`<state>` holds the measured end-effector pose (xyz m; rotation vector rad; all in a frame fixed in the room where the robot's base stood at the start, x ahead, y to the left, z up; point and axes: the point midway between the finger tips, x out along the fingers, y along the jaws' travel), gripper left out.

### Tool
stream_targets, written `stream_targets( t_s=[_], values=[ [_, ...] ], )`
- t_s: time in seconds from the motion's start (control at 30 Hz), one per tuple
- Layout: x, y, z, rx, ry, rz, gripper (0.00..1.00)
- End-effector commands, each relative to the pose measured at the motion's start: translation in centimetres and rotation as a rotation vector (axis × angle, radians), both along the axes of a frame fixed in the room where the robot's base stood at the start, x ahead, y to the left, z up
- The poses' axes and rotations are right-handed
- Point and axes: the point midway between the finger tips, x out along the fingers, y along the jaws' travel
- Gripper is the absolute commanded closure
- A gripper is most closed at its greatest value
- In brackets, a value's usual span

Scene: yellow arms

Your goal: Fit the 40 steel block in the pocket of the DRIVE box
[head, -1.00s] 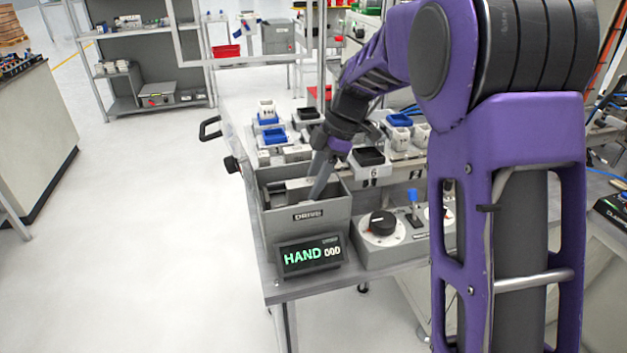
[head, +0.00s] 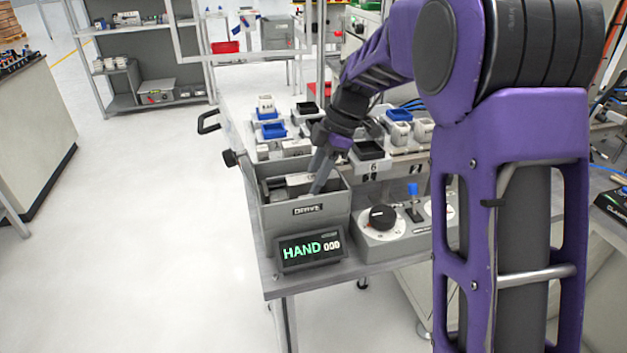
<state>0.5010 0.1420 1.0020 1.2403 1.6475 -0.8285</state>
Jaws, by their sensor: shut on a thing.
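The grey DRIVE box (head: 312,222) stands open-topped at the near left end of the bench, its name on the front wall. My gripper (head: 317,185) reaches down into the box's right half, its fingers tilted. It is shut on a light grey steel block (head: 298,181), which shows just left of the fingers, at about the height of the box's rim. The number on the block cannot be read. The pocket is hidden behind the box's front wall and the block, so I cannot tell whether the block touches it.
A control panel with a black knob (head: 383,217) and a blue-tipped lever (head: 413,201) is to the right. Blue, black and white bins, including a black one (head: 369,150), stand behind.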

Motion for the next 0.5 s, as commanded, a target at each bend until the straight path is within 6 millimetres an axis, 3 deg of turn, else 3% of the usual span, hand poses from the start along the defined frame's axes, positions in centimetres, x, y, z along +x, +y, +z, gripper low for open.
stream_targets(
  t_s=[0.5],
  values=[
    [0.04,-0.03,-0.43,0.001,-0.002,-0.001,1.00]
  ],
)
